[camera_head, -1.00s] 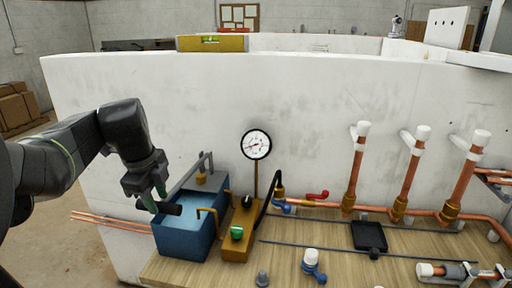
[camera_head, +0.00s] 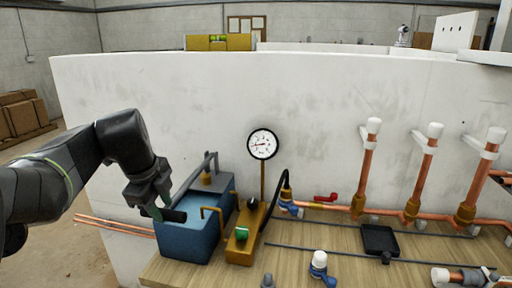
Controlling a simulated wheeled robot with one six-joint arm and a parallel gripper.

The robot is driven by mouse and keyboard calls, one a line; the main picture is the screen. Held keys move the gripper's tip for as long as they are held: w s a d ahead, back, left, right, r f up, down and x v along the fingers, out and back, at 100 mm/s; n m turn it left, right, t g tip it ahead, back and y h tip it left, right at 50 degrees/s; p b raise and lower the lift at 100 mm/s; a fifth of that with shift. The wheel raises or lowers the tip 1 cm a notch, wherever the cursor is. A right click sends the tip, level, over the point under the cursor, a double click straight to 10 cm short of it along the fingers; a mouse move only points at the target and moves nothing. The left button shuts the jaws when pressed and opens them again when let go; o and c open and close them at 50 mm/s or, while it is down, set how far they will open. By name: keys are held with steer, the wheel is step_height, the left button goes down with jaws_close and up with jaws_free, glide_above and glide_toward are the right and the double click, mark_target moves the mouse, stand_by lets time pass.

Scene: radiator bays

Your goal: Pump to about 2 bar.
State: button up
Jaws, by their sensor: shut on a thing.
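The test pump has a blue tank (camera_head: 190,240) with a grey lever handle (camera_head: 194,184) running along it, and its black grip (camera_head: 172,215) is at the near left end. My gripper (camera_head: 158,208) is shut on that grip, low beside the tank's top. The pressure gauge (camera_head: 263,144) stands on a brass stem behind the brass block (camera_head: 243,240). Its red needle points left; the numbers are too small to read. A green knob (camera_head: 241,234) and a black knob (camera_head: 252,203) sit on the block. A black hose (camera_head: 279,191) runs from the block to the copper pipework.
Copper pipes (camera_head: 368,165) with white caps stand to the right along the white wall (camera_head: 330,90). A red valve lever (camera_head: 326,197), a black tray (camera_head: 380,240) and a white-and-blue fitting (camera_head: 319,266) are on the wooden bench.

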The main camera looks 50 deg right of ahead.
steer(key=shift+g+y, duration=0.3)
steer(key=shift+y, duration=0.3)
steer(key=shift+w+d+r+p, duration=0.1)
steer(key=shift+d+r+p, duration=0.1)
steer(key=shift+r+p, duration=0.85)
steer(key=shift+w+d+r+p, duration=0.15)
steer(key=shift+r+p, duration=0.5)
steer(key=shift+p, duration=0.75)
steer(key=shift+d+r+p, duration=0.2)
steer(key=shift+r+p, duration=0.65)
steer(key=shift+p, duration=0.35)
steer(key=shift+f, duration=0.1)
step_height(320, 180, up, 2)
steer(key=p, duration=0.3)
steer(key=shift+w+d+y, duration=0.1)
steer(key=shift+d+y, duration=0.05)
steer(key=shift+y, duration=0.15)
steer(key=r+p, duration=0.1)
steer(key=p, duration=0.1)
steer(key=r+p, duration=0.1)
steer(key=d+r+g+y+p, duration=0.1)
steer(key=p, duration=0.1)
steer(key=shift+w+p, duration=0.25)
steer(key=shift+p, duration=0.05)
steer(key=shift+f, duration=0.3)
